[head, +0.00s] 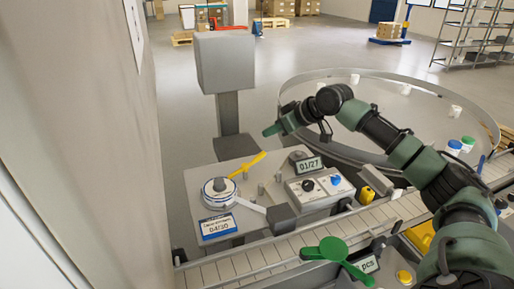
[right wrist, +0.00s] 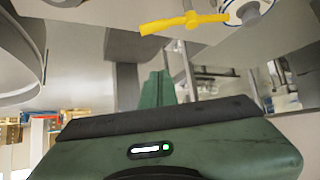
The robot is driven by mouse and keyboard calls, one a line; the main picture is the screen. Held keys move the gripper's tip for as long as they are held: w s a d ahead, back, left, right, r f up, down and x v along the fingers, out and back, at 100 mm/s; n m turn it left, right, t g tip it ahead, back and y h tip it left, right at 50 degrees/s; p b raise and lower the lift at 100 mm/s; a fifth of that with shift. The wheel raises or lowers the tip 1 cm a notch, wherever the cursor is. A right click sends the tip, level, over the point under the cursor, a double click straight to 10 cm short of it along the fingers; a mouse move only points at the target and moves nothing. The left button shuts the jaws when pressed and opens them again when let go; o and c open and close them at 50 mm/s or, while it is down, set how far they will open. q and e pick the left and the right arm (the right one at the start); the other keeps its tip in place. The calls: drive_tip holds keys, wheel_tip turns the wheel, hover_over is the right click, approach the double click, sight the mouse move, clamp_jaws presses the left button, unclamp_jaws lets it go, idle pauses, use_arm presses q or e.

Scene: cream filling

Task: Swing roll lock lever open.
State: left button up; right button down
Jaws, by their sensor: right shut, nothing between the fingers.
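A yellow lever (head: 247,165) sticks up and to the right from the white-and-blue roll (head: 219,190) on the grey machine plate. I take it to be the roll lock lever. The lever also shows in the right wrist view (right wrist: 182,22), with part of the roll (right wrist: 247,12) at the top edge. My right gripper (head: 270,130) is shut and empty, above and a little right of the lever, apart from it. Its green fingers (right wrist: 157,90) show close together in the right wrist view. My left gripper is not in view.
A display reading 01/27 (head: 308,164) and a knob box (head: 320,187) stand right of the lever. A grey post with a box head (head: 225,62) rises behind. A conveyor (head: 265,258) runs in front, with a green handle (head: 333,250). A round rotary table (head: 290,92) lies behind my right arm.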

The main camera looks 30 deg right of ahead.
drive_tip(key=w+f+p, duration=0.1)
drive_tip(key=f, duration=0.1)
drive_tip(key=w+a+f+p, duration=0.1)
drive_tip(key=w+f, duration=0.1)
drive_tip(key=f, duration=0.1)
drive_tip(key=w+f+p, duration=0.1)
drive_tip(key=f+p, duration=0.1)
drive_tip(key=f, duration=0.1)
drive_tip(key=shift+w+a+f, duration=0.1)
drive_tip(key=shift+w+a, duration=0.1)
drive_tip(key=shift+w, duration=0.05)
drive_tip(key=shift+s+f, duration=0.15)
drive_tip(key=shift+s, duration=0.05)
drive_tip(key=shift+f, duration=0.1)
drive_tip(key=shift+w, duration=0.1)
drive_tip(key=shift+p, duration=0.3)
